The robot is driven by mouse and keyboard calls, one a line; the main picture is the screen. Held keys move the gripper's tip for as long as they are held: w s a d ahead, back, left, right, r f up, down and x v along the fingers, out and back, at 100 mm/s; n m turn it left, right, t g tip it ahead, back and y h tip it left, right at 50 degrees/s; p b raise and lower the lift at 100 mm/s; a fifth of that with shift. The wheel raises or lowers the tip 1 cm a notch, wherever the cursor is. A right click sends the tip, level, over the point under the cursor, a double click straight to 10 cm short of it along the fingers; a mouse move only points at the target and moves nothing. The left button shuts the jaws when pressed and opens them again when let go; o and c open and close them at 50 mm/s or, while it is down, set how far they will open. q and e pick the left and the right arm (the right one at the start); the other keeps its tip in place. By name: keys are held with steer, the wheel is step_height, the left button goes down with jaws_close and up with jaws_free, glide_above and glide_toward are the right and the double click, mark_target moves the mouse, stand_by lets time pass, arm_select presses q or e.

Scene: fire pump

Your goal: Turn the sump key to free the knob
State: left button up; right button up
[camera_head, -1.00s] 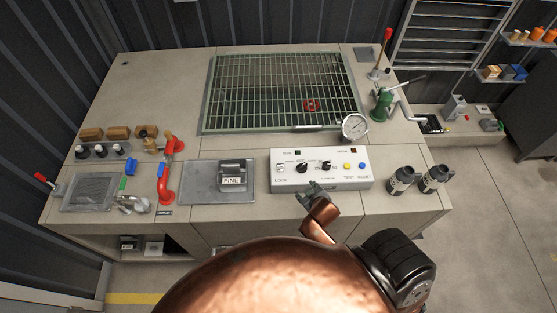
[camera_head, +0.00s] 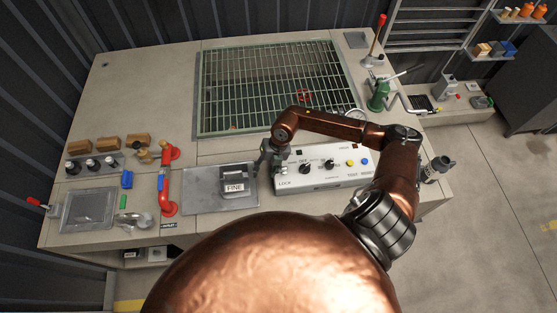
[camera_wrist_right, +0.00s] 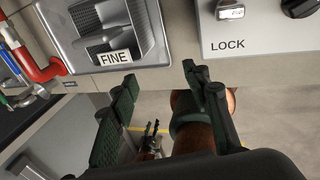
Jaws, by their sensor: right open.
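The white control box (camera_head: 345,177) sits at the bench front. At its left end is a small metal key switch (camera_wrist_right: 231,11), above the printed word LOCK, cut by the top edge in the right wrist view. A black knob (camera_head: 304,168) is just right of it, also partly seen in the right wrist view (camera_wrist_right: 299,6). My right gripper (camera_head: 268,160) is at the box's left end, beside the key and apart from it. Its fingers (camera_wrist_right: 160,80) are open and empty. Small dark jaws (camera_wrist_right: 152,130) low in the right wrist view look like my left gripper; their opening is unclear.
A grey FINE unit (camera_head: 234,182) stands left of the box, close to my right gripper. Behind is a green grating (camera_head: 250,90), with a gauge (camera_head: 355,116) near the box. Red pipework (camera_head: 168,185) is farther left.

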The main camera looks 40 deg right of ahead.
mark_target(284, 168)
steer(key=d+h, duration=0.1)
steer(key=d, duration=0.2)
steer(key=d+h, duration=0.1)
steer(key=d, duration=0.2)
steer(key=d+h, duration=0.1)
steer(key=d, duration=0.2)
steer(key=shift+w+d+m+g+h, duration=0.1)
steer(key=shift+m+g+h, duration=0.2)
steer(key=shift+g, duration=0.1)
steer(key=shift+d+f, duration=0.15)
steer(key=shift+f, duration=0.2)
step_height(284, 168, down, 7)
steer(key=shift+p, duration=1)
arm_select(q)
steer(key=shift+w+r, duration=0.25)
steer(key=shift+r, duration=0.8)
steer(key=shift+w, duration=0.15)
arm_select(e)
steer(key=c, duration=1.1)
